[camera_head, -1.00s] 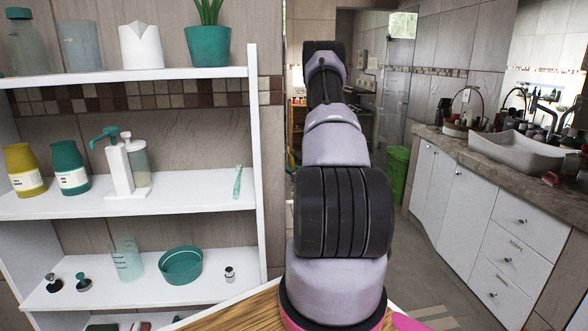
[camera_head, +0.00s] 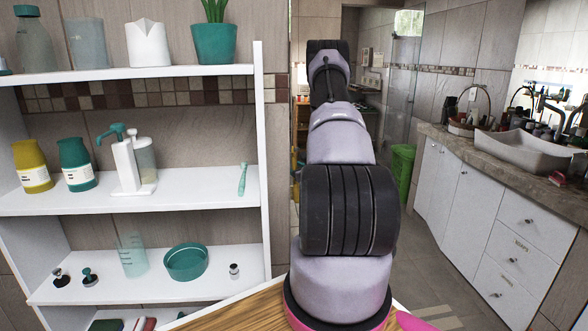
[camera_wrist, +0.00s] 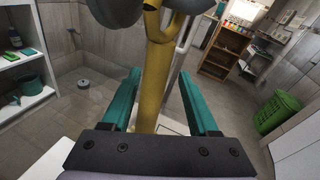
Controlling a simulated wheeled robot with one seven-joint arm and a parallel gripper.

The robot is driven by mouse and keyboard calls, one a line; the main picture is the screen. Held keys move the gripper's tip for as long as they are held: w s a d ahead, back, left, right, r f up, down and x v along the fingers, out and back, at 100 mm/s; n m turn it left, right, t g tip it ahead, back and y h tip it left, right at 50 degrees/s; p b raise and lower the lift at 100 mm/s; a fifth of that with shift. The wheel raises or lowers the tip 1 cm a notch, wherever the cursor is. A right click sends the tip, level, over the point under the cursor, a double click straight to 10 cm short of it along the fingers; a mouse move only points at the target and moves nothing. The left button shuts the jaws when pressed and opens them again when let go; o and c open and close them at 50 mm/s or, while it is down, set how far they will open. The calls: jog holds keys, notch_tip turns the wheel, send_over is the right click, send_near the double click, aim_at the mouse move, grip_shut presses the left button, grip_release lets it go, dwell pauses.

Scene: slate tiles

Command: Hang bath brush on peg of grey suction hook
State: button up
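My gripper (camera_wrist: 160,76) shows in the wrist view with its two teal fingers wide apart. A yellow pole (camera_wrist: 152,95) with dark rounded parts at its top appears between the fingers. I cannot tell how far beyond them it stands, and no grip on it shows. In the head view my arm reaches forward and its own links hide the gripper. I cannot make out a bath brush or a grey suction hook for certain in either view. A small teal handled item (camera_head: 243,179) leans on the middle shelf; it is too small to identify.
A white shelf unit (camera_head: 262,150) stands at left with bottles, a pump dispenser (camera_head: 127,165), a teal bowl (camera_head: 186,262) and small knobbed items (camera_head: 89,277). A sink counter (camera_head: 470,150) lines the right. A green bin (camera_wrist: 277,112) stands right of the gripper. Open floor lies between.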

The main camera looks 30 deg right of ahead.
jog(key=s+a+r, duration=0.1)
jog(key=s, duration=0.9)
jog(key=shift+s+a, duration=0.2)
jog(key=shift+s, duration=0.15)
jog(key=shift+r, duration=0.1)
